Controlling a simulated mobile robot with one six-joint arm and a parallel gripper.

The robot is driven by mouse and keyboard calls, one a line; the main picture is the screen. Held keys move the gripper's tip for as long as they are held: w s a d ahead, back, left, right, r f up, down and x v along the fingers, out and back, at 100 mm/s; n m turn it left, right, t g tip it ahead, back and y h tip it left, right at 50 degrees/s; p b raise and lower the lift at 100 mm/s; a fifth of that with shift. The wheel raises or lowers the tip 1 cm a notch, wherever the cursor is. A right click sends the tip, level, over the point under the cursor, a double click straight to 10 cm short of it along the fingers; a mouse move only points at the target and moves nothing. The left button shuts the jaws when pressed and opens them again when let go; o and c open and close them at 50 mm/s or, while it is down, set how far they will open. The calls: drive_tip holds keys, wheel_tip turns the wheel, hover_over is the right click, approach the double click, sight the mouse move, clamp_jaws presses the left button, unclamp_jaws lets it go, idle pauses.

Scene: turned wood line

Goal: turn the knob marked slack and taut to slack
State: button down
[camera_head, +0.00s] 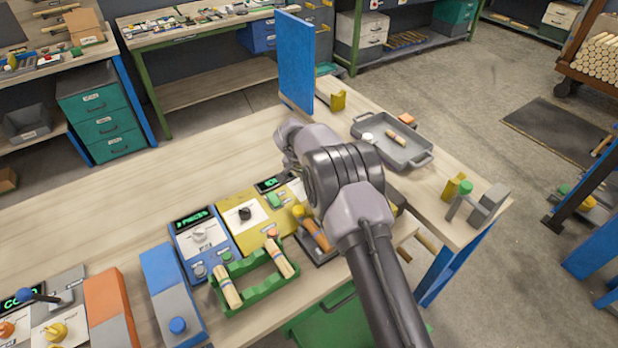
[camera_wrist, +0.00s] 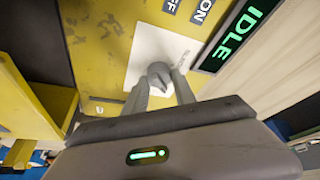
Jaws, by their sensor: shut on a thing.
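In the wrist view my gripper (camera_wrist: 160,88) is shut on a small grey knob (camera_wrist: 158,70), one finger on each side of it. The knob stands on a white plate (camera_wrist: 147,48) on a yellow panel (camera_wrist: 100,35). Small lettering at the plate's edge is too small to read, and the fingers hide part of the plate. In the head view the yellow panel (camera_head: 262,222) is on the bench, and my arm covers its right part, the gripper and the held knob.
A lit display (camera_wrist: 240,30) reading IDLE is beside the plate. A black knob (camera_head: 245,213) is further left on the yellow panel. A green rack (camera_head: 258,293) with wooden pieces stands in front. A grey tray (camera_head: 410,149) lies behind right. The bench's back left is clear.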

drive_tip(key=n+y, duration=0.1)
drive_tip(key=n, duration=0.3)
drive_tip(key=shift+d+n+y, duration=0.1)
drive_tip(key=shift+n+y, duration=0.2)
drive_tip(key=shift+y, duration=0.1)
drive_tip(key=n+y, duration=0.1)
drive_tip(key=n, duration=0.2)
drive_tip(key=shift+n, duration=0.4)
drive_tip(key=n+y+b, duration=0.1)
drive_tip(key=n+y, duration=0.1)
drive_tip(key=n, duration=0.2)
drive_tip(key=shift+w+d+f+b, duration=0.1)
drive_tip(key=shift+b, duration=0.25)
drive_tip(key=shift+n+g+y, duration=0.25)
drive_tip(key=shift+n+g, duration=0.3)
drive_tip(key=shift+n, duration=0.85)
drive_tip(key=shift+n+g+y, duration=0.25)
drive_tip(key=shift+n+g, duration=0.3)
drive_tip(key=shift+n, duration=0.85)
drive_tip(key=c, duration=1)
unclamp_jaws()
